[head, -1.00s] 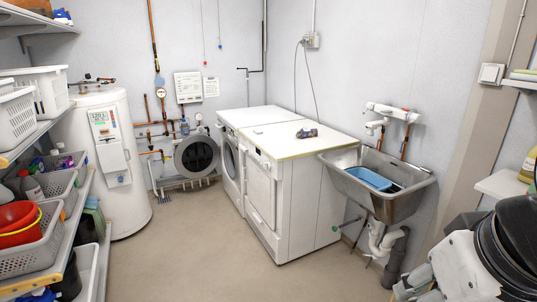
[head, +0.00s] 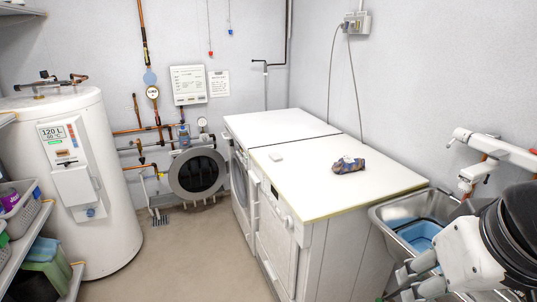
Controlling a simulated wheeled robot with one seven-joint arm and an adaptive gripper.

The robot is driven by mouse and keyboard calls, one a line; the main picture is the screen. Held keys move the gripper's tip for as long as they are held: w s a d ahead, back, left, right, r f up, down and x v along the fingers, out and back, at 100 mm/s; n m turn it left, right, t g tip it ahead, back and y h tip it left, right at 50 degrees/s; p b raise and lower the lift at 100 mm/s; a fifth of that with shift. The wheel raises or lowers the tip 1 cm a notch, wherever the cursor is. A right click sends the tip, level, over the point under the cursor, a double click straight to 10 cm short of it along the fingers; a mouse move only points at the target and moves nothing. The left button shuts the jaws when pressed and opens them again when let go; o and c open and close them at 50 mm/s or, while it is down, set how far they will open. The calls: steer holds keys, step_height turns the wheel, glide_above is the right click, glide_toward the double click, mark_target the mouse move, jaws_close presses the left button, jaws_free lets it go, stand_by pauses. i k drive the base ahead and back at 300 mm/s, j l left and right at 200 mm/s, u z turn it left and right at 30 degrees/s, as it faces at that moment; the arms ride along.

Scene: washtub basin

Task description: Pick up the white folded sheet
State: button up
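My gripper (head: 396,284) shows at the lower right, low in front of the machine's right end and the sink. It is apart from the white item and well below the machine top. Its fingers are partly cut off by the frame's bottom edge, so I cannot tell how far apart they are.
The patterned bundle (head: 348,165) lies on the machine top. A steel sink (head: 385,214) with a blue basin (head: 418,235) stands at the right. A water heater (head: 75,215) and loaded shelves (head: 68,284) stand at the left. The floor (head: 180,260) between is clear.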

mark_target(275, 156)
steer(key=i+u, duration=0.25)
steer(key=i+z, duration=0.15)
steer(key=z, duration=0.25)
steer(key=i+j+z, duration=0.3)
steer(key=j+z, duration=0.15)
steer(key=j, duration=0.2)
steer(key=i+j+z, duration=0.2)
steer(key=j, duration=0.15)
steer(key=i+j, duration=0.15)
steer(key=j, duration=0.3)
steer(key=i+j+z, duration=0.1)
steer(key=j, duration=0.35)
steer(key=i+j, duration=0.1)
steer(key=j, duration=0.35)
steer(key=i+j, duration=0.15)
steer(key=j, duration=0.3)
steer(key=i+j+z, duration=0.1)
steer(key=j, duration=0.35)
steer(key=i+j, duration=0.1)
steer(key=j, duration=0.35)
